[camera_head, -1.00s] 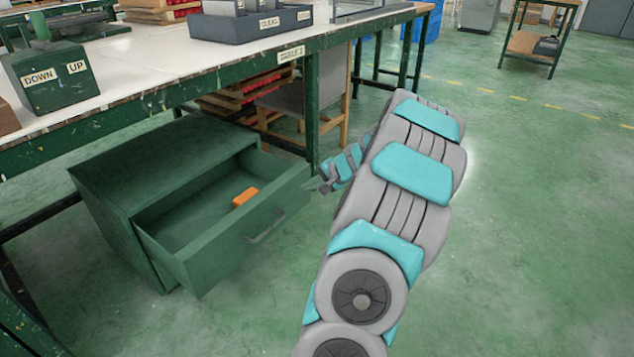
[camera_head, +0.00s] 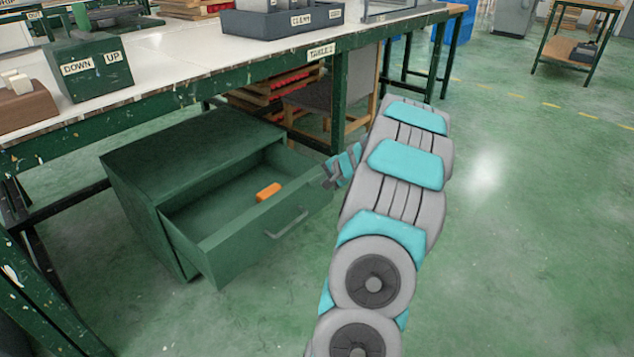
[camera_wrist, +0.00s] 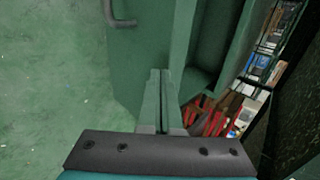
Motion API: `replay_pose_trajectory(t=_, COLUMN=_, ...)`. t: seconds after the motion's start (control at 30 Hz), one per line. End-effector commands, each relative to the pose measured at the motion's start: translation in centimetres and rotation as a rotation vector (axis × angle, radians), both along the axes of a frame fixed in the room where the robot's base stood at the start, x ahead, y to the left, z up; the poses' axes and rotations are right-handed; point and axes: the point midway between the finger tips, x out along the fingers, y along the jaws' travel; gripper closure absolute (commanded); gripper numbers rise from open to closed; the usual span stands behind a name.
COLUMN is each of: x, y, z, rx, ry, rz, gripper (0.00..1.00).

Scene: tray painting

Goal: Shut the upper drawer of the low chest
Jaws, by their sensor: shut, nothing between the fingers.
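The low green chest (camera_head: 135,165) stands on the floor under the workbench. Its upper drawer (camera_head: 225,253) is pulled well out, and an orange block (camera_head: 268,191) lies inside. The drawer handle (camera_head: 287,223) is on its front face. My gripper (camera_head: 328,175) is at the right end of the drawer front, near its top corner. In the wrist view my gripper (camera_wrist: 161,75) is shut and empty, its fingertips close to the drawer front (camera_wrist: 140,62). The handle (camera_wrist: 120,14) shows there at the upper left. I cannot tell whether the fingers touch the drawer.
The workbench (camera_head: 200,85) spans above the chest, with a bench leg (camera_head: 339,100) just behind the gripper. A wooden chair or rack (camera_head: 310,100) stands under the bench. The green floor (camera_head: 530,230) to the right is open.

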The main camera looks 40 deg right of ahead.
Motion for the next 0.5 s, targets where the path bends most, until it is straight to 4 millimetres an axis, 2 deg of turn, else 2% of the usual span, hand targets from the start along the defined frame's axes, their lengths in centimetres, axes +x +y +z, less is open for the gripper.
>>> replay_pose_trajectory(t=0.17, x=1.4, y=0.2, z=0.1, rx=0.001, ry=0.0, rz=0.001, gripper=1.0)
replay_pose_trajectory(t=0.27, x=3.0, y=0.4, z=0.1, rx=0.001, ry=0.0, rz=0.004, gripper=1.0)
replay_pose_trajectory(t=0.5, x=8.9, y=0.8, z=0.3, rx=-0.003, ry=0.001, rz=0.004, gripper=1.0)
